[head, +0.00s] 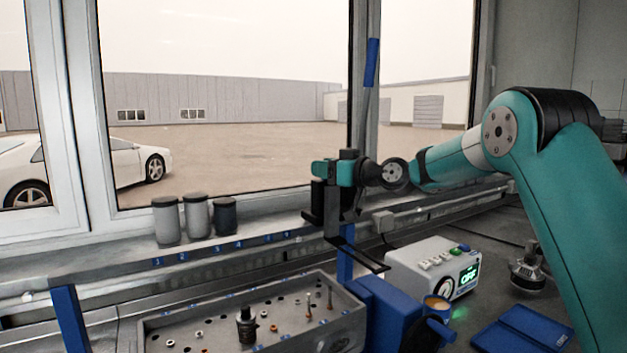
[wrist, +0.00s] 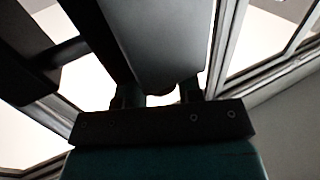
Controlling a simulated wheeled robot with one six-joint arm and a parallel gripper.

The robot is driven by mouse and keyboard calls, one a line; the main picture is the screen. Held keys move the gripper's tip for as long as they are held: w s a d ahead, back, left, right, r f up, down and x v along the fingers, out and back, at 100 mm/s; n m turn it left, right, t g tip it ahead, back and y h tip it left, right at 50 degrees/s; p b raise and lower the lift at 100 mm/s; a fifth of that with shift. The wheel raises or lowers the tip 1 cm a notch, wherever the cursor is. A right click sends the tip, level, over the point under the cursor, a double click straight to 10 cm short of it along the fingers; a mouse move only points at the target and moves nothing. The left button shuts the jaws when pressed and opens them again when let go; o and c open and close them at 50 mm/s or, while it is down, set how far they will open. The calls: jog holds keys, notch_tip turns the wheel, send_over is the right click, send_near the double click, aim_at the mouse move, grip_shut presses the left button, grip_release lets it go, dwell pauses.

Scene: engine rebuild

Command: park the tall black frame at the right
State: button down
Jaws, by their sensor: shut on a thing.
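The tall black frame (head: 332,225) hangs upright from my gripper in the head view, above the back right corner of the grey metal block. Its foot spreads to the right as a thin open loop. A thin rod with a blue grip (head: 371,62) rises above it against the window and seems to belong to it. My gripper (head: 336,174) is shut on the frame's upper part. In the wrist view the fingers (wrist: 158,98) close on a dark grey piece (wrist: 155,40). The fingertips are partly hidden in the head view.
The grey metal block (head: 160,325) with pins and holes stands in front. A white box with a green display (head: 425,262) and a blue stand (head: 390,310) are on the right. A blue case (head: 522,330) lies farther right. Several grey canisters (head: 197,214) line the sill.

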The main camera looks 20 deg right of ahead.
jog(key=shift+w+d, duration=0.1)
jog(key=shift+d, duration=0.15)
jog(key=c, duration=0.8)
grip_release()
jog(key=shift+d, duration=0.15)
jog(key=shift+a, duration=0.2)
jog(key=shift+b+v, duration=3.35)
jog(key=shift+v, duration=5.4)
jog(key=shift+w, duration=0.1)
